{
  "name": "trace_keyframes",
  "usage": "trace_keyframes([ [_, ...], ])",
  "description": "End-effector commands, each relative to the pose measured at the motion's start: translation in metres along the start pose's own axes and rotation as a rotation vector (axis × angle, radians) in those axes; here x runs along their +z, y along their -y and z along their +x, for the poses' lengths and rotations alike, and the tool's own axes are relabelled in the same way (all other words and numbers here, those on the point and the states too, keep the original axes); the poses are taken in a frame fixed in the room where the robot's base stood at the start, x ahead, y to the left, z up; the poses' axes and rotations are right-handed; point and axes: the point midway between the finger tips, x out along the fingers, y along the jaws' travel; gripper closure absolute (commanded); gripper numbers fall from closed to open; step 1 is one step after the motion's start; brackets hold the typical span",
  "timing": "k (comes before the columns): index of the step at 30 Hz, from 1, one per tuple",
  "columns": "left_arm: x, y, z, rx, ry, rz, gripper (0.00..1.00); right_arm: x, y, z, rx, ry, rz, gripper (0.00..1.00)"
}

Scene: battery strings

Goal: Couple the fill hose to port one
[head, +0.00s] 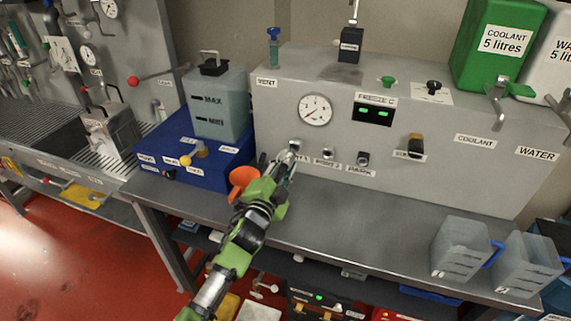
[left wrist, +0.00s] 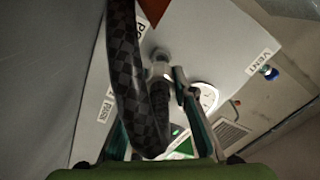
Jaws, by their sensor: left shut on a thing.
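My left gripper (head: 286,168) reaches up to the grey panel (head: 420,178) at its leftmost lower port, port one (head: 295,145). Its fingers also show in the left wrist view (left wrist: 165,125), shut on the fill hose (left wrist: 128,70), a dark checkered hose that curves down between them. A metal fitting (left wrist: 159,68) is beside the hose, close against the panel face. My gripper partly covers port one and its label. I cannot tell whether the hose end is seated in the port. Port two (head: 328,153) and the park port (head: 362,158) are to the right. My right gripper is not in view.
An orange funnel (head: 242,178) is just left of my gripper. A blue unit (head: 190,150) carries a translucent tank (head: 217,105) further left. Two clear jugs (head: 459,250) stand at the bench's right end. The bench (head: 350,215) is clear between.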

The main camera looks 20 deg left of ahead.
Motion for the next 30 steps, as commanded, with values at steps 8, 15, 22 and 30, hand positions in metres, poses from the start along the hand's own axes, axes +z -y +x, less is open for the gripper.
trace_keyframes([
  [8, -0.001, 0.001, 0.000, -0.002, -0.002, 0.000, 1.00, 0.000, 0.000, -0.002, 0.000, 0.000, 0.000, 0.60],
  [15, -0.001, 0.001, 0.001, -0.002, -0.002, 0.000, 1.00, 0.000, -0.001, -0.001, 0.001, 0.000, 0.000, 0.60],
  [22, -0.001, 0.001, 0.007, -0.002, -0.002, 0.000, 1.00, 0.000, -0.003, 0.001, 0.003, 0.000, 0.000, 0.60],
  [30, -0.001, 0.001, 0.014, -0.002, -0.002, 0.000, 1.00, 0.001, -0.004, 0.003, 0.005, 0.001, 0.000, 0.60],
])
